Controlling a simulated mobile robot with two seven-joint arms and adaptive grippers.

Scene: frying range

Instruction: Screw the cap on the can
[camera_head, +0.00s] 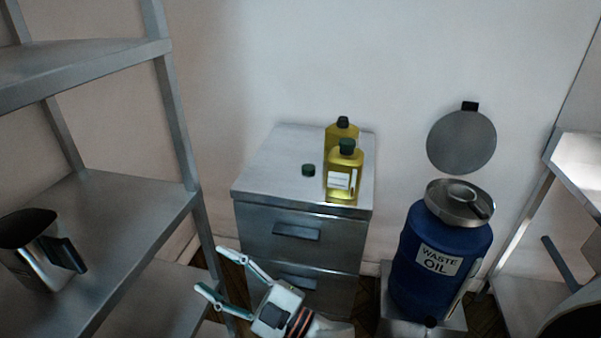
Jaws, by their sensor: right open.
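A small dark green cap (308,170) lies on the metal top of a drawer cabinet (275,160). Two yellow bottles stand to its right; the front bottle (341,182) has a white label and a dark green top, and the back bottle (342,131) has a black top. A blue can (440,258) labelled "WASTE OIL" stands at right, with a metal funnel-like piece (438,205) on its mouth. My right gripper (211,269) is open and empty at the bottom, in front of and lower left of the cabinet, apart from all of these. My left gripper is out of view.
A steel shelf rack (135,205) fills the left, holding a metal jug (40,262). A round grey lid (461,142) with a black tab shows above the can, before the wall. Another metal rack (580,160) stands at far right. The cabinet's top is clear left of the cap.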

